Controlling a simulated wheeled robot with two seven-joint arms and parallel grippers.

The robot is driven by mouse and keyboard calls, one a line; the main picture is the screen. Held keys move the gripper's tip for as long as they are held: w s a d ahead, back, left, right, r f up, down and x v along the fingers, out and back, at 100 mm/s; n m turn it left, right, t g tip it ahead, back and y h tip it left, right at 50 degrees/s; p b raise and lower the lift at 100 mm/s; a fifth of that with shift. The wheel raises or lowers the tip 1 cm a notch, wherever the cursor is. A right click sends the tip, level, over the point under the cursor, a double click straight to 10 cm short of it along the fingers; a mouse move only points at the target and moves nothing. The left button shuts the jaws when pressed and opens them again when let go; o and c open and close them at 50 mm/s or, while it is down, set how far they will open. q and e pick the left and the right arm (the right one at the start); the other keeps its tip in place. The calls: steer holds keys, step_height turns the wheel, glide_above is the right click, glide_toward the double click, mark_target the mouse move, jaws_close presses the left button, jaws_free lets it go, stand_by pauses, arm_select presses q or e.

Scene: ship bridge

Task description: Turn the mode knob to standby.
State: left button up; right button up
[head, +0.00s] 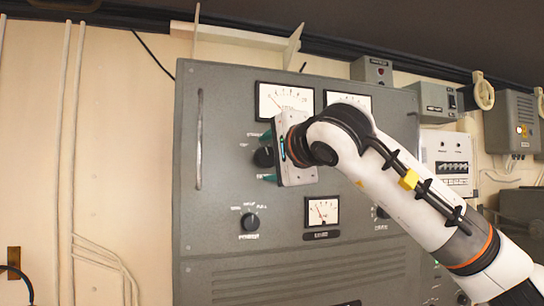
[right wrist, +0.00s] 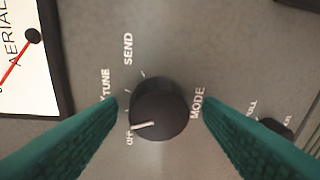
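The mode knob (head: 263,157) is a round black knob on a grey cabinet front, partly hidden by my gripper in the head view. In the right wrist view the mode knob (right wrist: 160,110) shows whole, with a white pointer line aimed at the OFF label (right wrist: 129,138). A SEND label and a label ending in TUNE, partly covered by a finger, stand around it, with MODE on the opposite side. My right gripper (right wrist: 160,104) is open, its green fingers on either side of the knob with gaps visible. My left gripper is not in view.
The grey cabinet (head: 300,270) carries dial meters (head: 284,100), a lower black knob (head: 250,222) and a small meter (head: 322,211). A vertical handle (head: 199,140) runs along its left side. Smaller boxes (head: 437,101) hang on the wall at right.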

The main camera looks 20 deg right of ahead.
steer(key=shift+s+d+b, duration=0.1)
steer(key=shift+s+b, duration=0.3)
steer(key=shift+s, duration=0.15)
steer(key=s+d+r+b, duration=0.1)
steer(key=s+b, duration=0.3)
steer(key=s, duration=0.6)
steer(key=shift+s+d, duration=0.25)
steer(key=shift+s, duration=0.1)
steer(key=shift+r, duration=0.1)
